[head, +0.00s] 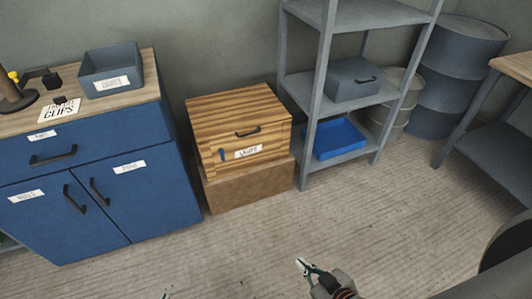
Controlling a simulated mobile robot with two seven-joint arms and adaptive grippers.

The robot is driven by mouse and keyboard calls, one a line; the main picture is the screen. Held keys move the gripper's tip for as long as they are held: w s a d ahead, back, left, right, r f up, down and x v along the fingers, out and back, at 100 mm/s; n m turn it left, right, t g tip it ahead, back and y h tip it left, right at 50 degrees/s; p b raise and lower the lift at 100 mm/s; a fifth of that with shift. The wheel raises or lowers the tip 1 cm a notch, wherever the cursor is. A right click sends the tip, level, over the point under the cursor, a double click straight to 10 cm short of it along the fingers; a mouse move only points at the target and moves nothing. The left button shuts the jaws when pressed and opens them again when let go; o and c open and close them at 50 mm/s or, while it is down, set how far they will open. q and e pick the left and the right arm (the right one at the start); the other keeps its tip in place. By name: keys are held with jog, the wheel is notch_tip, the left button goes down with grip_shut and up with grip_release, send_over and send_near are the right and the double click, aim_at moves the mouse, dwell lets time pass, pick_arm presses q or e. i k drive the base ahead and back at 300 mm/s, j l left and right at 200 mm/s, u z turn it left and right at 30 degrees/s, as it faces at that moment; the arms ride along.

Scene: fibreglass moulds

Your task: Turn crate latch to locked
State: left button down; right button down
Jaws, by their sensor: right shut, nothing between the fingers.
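The wooden crate (215,120) stands against the wall on a brown box (250,185), with a dark handle and a white label on its front. The latch (222,155) looks like a small blue upright piece on the crate's front, left of the label. It is too small to tell its exact setting. My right gripper (303,266) is shut and empty, low in the view, in front of the crate and well apart from it. Only a small tip of my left gripper (165,295) shows at the bottom edge; its fingers are mostly cut off.
A blue cabinet (155,190) with a wooden top stands left of the crate, bearing a grey bin (110,72). A grey metal shelf (345,15) stands close on the right, holding a grey box (350,82) and blue tray (335,138). The floor (230,250) in front is clear.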

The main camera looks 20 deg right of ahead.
aim_at(221, 151)
jog(key=i+l+u, duration=0.15)
jog(key=l, duration=0.45)
jog(key=i+l+u, duration=0.2)
jog(key=l, duration=0.4)
jog(key=i+l+u, duration=0.15)
jog(key=l, duration=0.45)
jog(key=l+u, duration=0.2)
jog(key=l, duration=0.4)
jog(key=i+l+u, duration=0.1)
jog(key=i+l, duration=0.15)
jog(key=l, duration=0.15)
jog(key=i+l, duration=0.25)
jog(key=l, duration=0.15)
jog(key=u, duration=0.05)
